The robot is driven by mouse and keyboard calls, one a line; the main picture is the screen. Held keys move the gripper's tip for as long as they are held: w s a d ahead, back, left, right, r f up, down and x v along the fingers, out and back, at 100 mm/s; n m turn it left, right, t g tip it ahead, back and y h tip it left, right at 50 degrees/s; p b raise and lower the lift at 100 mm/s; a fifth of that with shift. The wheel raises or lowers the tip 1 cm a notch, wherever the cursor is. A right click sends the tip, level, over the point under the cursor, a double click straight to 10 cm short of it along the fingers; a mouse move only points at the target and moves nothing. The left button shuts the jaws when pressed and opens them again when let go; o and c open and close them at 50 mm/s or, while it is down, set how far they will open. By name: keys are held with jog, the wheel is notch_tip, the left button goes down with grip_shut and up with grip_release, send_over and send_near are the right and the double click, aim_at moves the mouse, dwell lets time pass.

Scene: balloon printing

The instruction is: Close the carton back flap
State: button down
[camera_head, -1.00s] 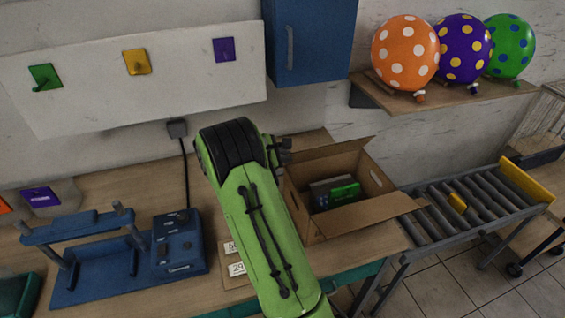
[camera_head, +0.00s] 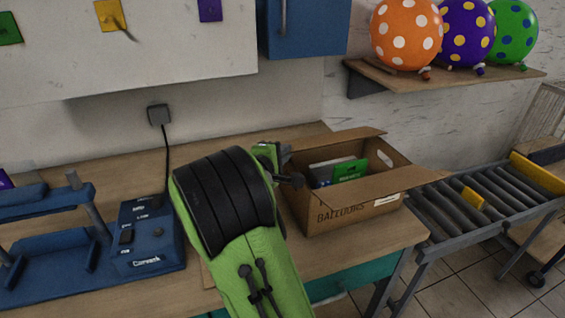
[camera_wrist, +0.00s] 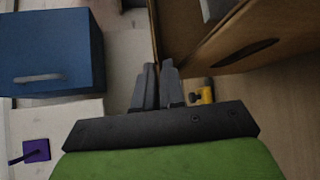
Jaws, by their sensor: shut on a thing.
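The open brown carton (camera_head: 345,219) stands on the workbench, with a green pack (camera_head: 350,171) and grey items inside. My gripper (camera_wrist: 157,72) is at the left end of the back flap. In the wrist view its two dark fingers are close together on the thin flap edge (camera_wrist: 154,25). The carton's short wall (camera_wrist: 250,50) with a hand hole is right of the fingers.
A roller conveyor (camera_head: 480,205) stands right of the carton. A blue press (camera_head: 150,240) is on the bench at left. A blue cabinet (camera_head: 308,30) hangs above, and a shelf (camera_head: 440,78) with balloons is at upper right.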

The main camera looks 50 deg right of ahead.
jog(key=shift+f+b, duration=0.15)
jog(key=shift+b, duration=0.2)
jog(key=c, duration=1.3)
grip_release()
